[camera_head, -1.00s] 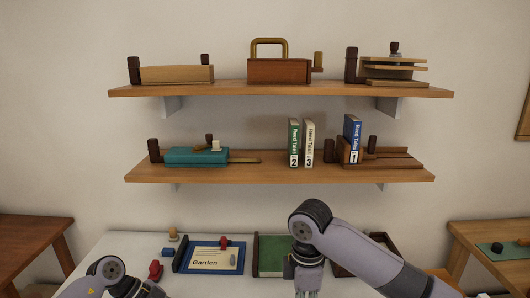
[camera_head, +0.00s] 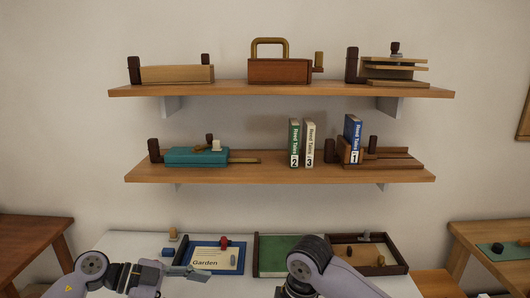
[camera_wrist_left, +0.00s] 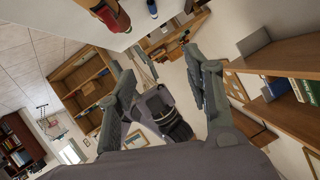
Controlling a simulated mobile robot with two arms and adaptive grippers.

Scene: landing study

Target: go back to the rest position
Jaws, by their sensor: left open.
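My left gripper (camera_head: 188,271) is low in the head view, over the front of the white table, its fingers pointing right near the blue tray (camera_head: 241,262). In the left wrist view its two fingers (camera_wrist_left: 165,75) stand wide apart with nothing between them. My right arm comes in from the lower right and bends down at the bottom edge in front of the green book-like panel (camera_head: 267,258). Its gripper is cut off below the picture.
The white table (camera_head: 128,243) holds a Garden card (camera_head: 208,256) in the blue tray and a brown tray (camera_head: 405,268) at right. Two wall shelves, the upper (camera_head: 230,91) and lower (camera_head: 270,173), hold wooden items and books. Side tables (camera_head: 30,235) (camera_head: 490,235) flank it.

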